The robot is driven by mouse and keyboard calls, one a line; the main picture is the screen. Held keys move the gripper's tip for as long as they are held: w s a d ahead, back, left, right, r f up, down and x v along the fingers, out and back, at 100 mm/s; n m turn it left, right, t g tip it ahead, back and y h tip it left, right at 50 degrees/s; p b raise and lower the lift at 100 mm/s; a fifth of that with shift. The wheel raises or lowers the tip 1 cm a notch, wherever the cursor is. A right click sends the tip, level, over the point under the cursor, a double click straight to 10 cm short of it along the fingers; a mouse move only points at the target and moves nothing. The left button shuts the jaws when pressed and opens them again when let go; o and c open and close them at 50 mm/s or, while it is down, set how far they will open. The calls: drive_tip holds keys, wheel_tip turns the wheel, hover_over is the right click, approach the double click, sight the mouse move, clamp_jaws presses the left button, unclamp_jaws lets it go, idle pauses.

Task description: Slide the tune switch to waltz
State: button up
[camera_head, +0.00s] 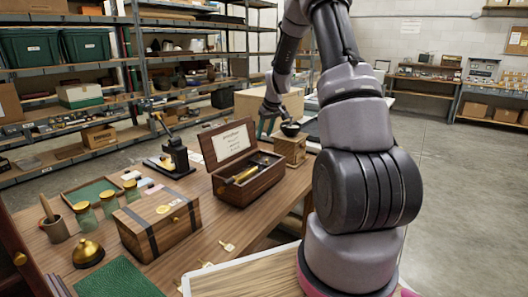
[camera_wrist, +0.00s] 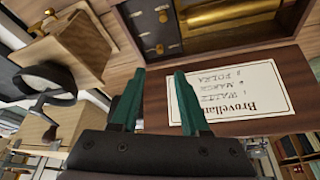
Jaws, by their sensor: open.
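The music box (camera_head: 262,190) stands open on the table, its lid raised, with a brass cylinder (camera_head: 245,174) inside. In the wrist view the cylinder (camera_wrist: 228,22) lies beside a dark panel with small metal knobs (camera_wrist: 162,16); I cannot tell which one is the tune switch or where it is set. A white card (camera_wrist: 232,97) on the lid lists waltz, march and polka; it also shows in the head view (camera_head: 233,143). My gripper (camera_wrist: 160,72) is open and empty, its teal fingers apart near the box and card.
A wooden grinder with a dark bowl (camera_head: 290,146) stands right of the box, close to my gripper. A banded chest (camera_head: 157,226), glass jars (camera_head: 110,204), a brass bell (camera_head: 88,253) and a black device (camera_head: 176,156) crowd the table's left.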

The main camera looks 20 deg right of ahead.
sight(260, 158)
drive_tip(key=x, duration=1)
drive_tip(key=shift+f, duration=0.35)
clamp_jaws()
idle(0.9)
